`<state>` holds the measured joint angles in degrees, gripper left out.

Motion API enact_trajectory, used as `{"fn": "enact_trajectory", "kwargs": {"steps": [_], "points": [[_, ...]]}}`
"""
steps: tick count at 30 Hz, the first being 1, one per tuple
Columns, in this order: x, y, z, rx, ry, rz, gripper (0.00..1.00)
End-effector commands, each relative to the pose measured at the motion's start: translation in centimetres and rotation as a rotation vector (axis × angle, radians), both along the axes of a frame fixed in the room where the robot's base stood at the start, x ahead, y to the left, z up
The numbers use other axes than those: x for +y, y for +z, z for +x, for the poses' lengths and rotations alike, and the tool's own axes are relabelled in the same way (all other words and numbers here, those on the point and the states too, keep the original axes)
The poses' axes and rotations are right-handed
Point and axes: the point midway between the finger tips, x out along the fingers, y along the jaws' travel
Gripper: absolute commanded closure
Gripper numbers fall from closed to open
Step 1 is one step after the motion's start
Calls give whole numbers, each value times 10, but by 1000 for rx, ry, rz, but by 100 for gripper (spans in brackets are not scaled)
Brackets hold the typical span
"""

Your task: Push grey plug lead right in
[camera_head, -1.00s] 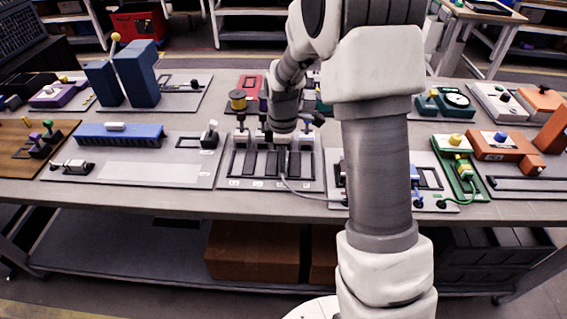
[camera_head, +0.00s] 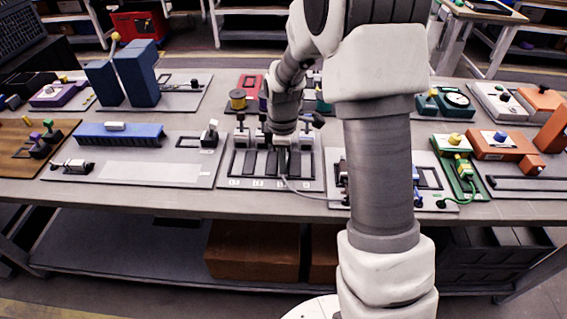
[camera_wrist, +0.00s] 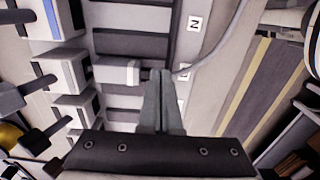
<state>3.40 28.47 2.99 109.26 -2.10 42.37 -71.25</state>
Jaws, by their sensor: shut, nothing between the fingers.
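The grey lead (camera_head: 315,193) runs from the dark-slotted panel (camera_head: 222,180) towards the right in the head view. In the wrist view the lead (camera_wrist: 212,58) curves up and right from beside my fingertips. A pale grey plug block (camera_wrist: 115,71) lies just left of the fingertips, in line with one row of the panel. My gripper (camera_wrist: 158,74) is shut and empty, its tips at the plug's cable end; whether they touch it is unclear. In the head view my gripper (camera_head: 283,162) is low over the panel, and the plug is hard to make out.
Several upright levers or plungers (camera_wrist: 38,139) stand along the panel's far side, close to my gripper. A panel with a blue block (camera_head: 119,136) lies left. A green device with a green cable (camera_head: 459,178) lies right, beyond my arm.

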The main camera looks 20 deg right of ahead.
Motion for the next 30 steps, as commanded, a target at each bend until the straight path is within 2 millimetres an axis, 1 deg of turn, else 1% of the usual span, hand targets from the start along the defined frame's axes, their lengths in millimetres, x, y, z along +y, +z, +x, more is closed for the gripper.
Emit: {"fn": "enact_trajectory", "kwargs": {"steps": [5,21,24,30], "points": [[0,14,0,-2,0,0,100],[0,68,1,-2,0,-1,100],[0,71,1,-1,0,0,100],[0,70,1,-1,0,0,100]]}}
